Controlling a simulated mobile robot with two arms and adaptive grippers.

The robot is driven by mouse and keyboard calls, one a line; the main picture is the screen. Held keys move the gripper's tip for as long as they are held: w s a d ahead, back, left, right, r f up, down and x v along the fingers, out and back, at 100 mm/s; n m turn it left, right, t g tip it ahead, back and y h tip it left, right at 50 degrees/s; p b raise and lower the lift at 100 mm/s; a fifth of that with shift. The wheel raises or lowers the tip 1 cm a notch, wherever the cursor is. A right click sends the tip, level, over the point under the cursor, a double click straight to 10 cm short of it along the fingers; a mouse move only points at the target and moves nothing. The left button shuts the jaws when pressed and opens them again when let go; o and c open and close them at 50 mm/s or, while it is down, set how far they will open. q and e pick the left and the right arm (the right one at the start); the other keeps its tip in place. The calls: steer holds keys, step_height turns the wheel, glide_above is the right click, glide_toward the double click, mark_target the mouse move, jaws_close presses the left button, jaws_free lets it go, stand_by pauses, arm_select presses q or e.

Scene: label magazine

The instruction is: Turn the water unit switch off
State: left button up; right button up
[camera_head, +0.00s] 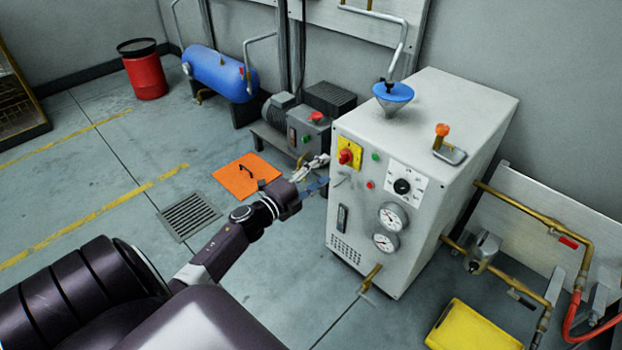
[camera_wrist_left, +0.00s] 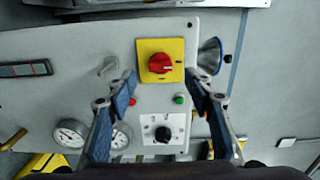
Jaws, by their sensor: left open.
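The water unit (camera_head: 440,120) is a white cabinet right of centre in the head view. Its red rotary switch (camera_head: 345,156) sits on a yellow plate at the upper left of the front panel. In the wrist view the red switch (camera_wrist_left: 160,63) on its yellow plate (camera_wrist_left: 142,48) lies just beyond the fingertips, between their lines. My left gripper (camera_head: 316,176) is open and empty in front of the panel, apart from the switch. Its blue-padded fingers also show in the wrist view (camera_wrist_left: 161,88). My right gripper is not in view.
The panel also has a black dial (camera_head: 402,186), two gauges (camera_head: 393,217), a green button (camera_head: 375,156) and a small lever beside the switch. A blue funnel (camera_head: 393,92) stands on top. A motor unit (camera_head: 308,130) stands behind my left gripper. A yellow tray (camera_head: 470,330) lies at the lower right.

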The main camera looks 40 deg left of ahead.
arm_select(q)
steer(key=shift+s+a, duration=0.15)
steer(key=shift+s, duration=1.95)
